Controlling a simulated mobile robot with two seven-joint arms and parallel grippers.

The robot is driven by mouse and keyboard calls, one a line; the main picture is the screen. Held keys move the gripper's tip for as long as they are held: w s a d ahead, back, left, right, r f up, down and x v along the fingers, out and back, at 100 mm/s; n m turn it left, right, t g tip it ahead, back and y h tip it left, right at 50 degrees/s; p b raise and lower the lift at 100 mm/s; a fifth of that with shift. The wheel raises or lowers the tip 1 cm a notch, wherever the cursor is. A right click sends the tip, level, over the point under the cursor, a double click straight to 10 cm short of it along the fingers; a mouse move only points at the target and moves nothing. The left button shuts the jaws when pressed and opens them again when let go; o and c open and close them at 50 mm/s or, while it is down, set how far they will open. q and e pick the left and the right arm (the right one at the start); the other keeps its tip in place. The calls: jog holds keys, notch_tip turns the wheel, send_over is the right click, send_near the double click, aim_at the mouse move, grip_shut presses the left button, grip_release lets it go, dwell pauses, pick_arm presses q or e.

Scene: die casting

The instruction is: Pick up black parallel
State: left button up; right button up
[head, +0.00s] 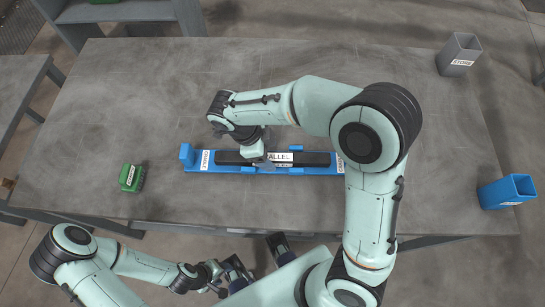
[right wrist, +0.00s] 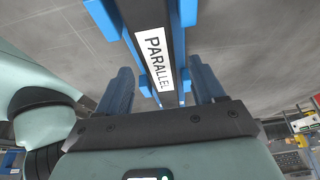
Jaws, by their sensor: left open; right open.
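The black parallel (head: 315,159) is a long dark bar with a white PARALLEL label, lying lengthwise in a blue holder (head: 205,167) on the grey table. My right gripper (head: 265,160) is over the parallel, just left of its label in the head view, and hides part of it. In the right wrist view, its blue fingers (right wrist: 162,72) are open, one on each side of the parallel (right wrist: 148,20); contact cannot be told. My left gripper (head: 222,284) is low, off the table's front edge, and appears empty.
A green block (head: 131,177) stands left of the holder. A blue bin (head: 508,191) is at the right edge and a grey bin (head: 459,54) at the back right. The table's back and left middle are clear. My right arm covers the area right of the holder.

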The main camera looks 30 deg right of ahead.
jog(key=shift+x, duration=1.25)
grip_shut()
jog(key=shift+r, duration=0.1)
